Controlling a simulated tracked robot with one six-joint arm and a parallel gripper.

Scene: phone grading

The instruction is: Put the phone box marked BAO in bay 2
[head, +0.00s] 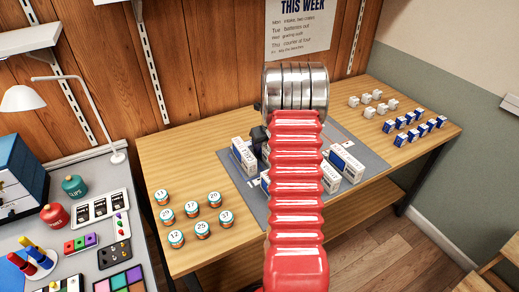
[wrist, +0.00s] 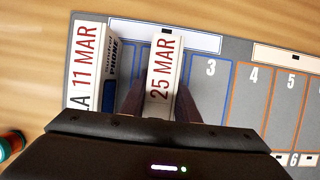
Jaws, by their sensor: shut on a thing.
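In the wrist view my gripper (wrist: 159,95) is shut on a white phone box with 25 MAR on top (wrist: 164,62). The name on this box is hidden under my gripper. The held box is over the grey mat (wrist: 233,47), just left of the bay marked 3 (wrist: 211,95); the bay number under it is covered. I cannot tell whether it touches the mat. In the head view my red arm hides most of my gripper.
Bays 3, 4 (wrist: 251,100) and 5 (wrist: 287,105) look empty where seen. In the head view, white boxes stand at the mat's left (head: 243,155) and right (head: 347,160). Numbered jars (head: 194,230) stand front left; small blue boxes (head: 408,124) are at right.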

